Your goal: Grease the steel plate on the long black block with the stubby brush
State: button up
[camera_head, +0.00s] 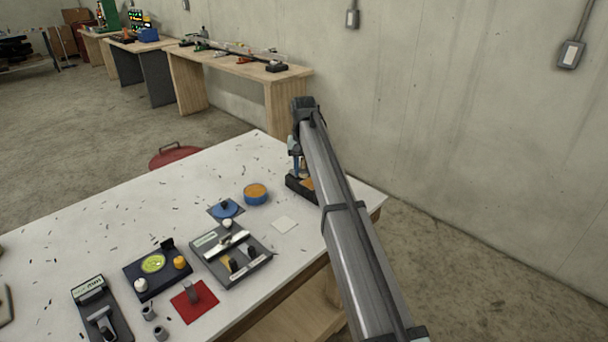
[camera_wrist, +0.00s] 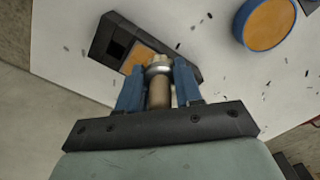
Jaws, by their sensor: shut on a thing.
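My gripper (camera_wrist: 158,74) is shut on the stubby brush (camera_wrist: 159,95), which has a tan handle and a metal ferrule. In the head view my gripper (camera_head: 296,163) is at the far right corner of the table. The brush's pale bristle end is over the long black block (camera_wrist: 118,28), at the plate (camera_wrist: 134,63). Whether the bristles touch cannot be told. The visible part of the plate looks amber-orange; the brush and fingers hide the rest. The black block also shows in the head view (camera_head: 295,184), partly behind my arm.
A blue tin (camera_head: 256,195) with amber-orange contents stands left of the block; it shows in the wrist view too (camera_wrist: 266,22). Small dark flecks dot the white tabletop (camera_head: 110,205).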

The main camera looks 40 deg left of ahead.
jog(key=shift+r, duration=1.9)
